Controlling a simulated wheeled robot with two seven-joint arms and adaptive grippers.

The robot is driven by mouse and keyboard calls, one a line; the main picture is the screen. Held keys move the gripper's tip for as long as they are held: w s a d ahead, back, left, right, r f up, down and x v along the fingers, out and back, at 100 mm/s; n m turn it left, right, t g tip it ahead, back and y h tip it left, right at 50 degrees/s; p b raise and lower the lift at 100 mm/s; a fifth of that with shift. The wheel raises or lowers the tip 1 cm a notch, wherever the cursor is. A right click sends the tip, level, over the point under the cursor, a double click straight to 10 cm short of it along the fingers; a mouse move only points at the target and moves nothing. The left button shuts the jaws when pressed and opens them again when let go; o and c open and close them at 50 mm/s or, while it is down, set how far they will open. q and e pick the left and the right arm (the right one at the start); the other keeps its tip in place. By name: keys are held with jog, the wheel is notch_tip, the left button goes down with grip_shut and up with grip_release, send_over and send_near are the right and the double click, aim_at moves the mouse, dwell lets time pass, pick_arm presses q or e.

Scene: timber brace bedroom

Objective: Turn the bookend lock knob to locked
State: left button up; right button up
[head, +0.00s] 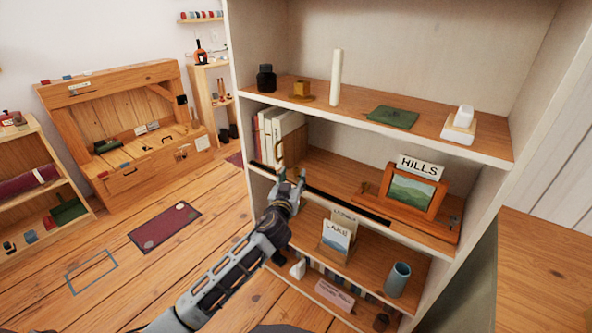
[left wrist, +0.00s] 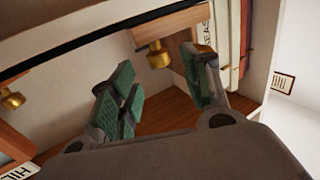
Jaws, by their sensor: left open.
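My left gripper (head: 291,178) is in front of the middle shelf of the bookcase, near its left end, beside the row of books (head: 275,130). It is open and empty, with green pads on its fingers (left wrist: 160,88). In the left wrist view a brass knob (left wrist: 158,55) on a wooden block (left wrist: 180,45) shows beyond and between the fingers, apart from them. The block stands against the books (left wrist: 232,45). A wooden bookend with a brass-coloured part (head: 280,149) shows beside the books in the head view. The knob's lock marking is not readable. My right gripper is not in view.
A second brass knob (left wrist: 12,98) shows at the left in the left wrist view. A framed picture (head: 411,190) and a HILLS sign (head: 419,167) stand on the same shelf to the right. The upper shelf (head: 350,112) overhangs this space. A dark rail (head: 345,206) runs along the shelf front.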

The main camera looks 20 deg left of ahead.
aim_at(295, 171)
pick_arm(q)
jog(key=shift+w+a, duration=0.1)
jog(key=shift+w, duration=1.6)
jog(key=shift+w+b, duration=0.3)
jog(key=shift+w, duration=0.65)
jog(key=shift+w+a, duration=0.1)
jog(key=shift+w, duration=0.05)
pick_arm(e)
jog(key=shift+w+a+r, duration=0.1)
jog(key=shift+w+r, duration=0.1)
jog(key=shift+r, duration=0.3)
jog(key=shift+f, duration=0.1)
pick_arm(q)
jog(key=c, duration=1.1)
jog(key=shift+o, duration=0.2)
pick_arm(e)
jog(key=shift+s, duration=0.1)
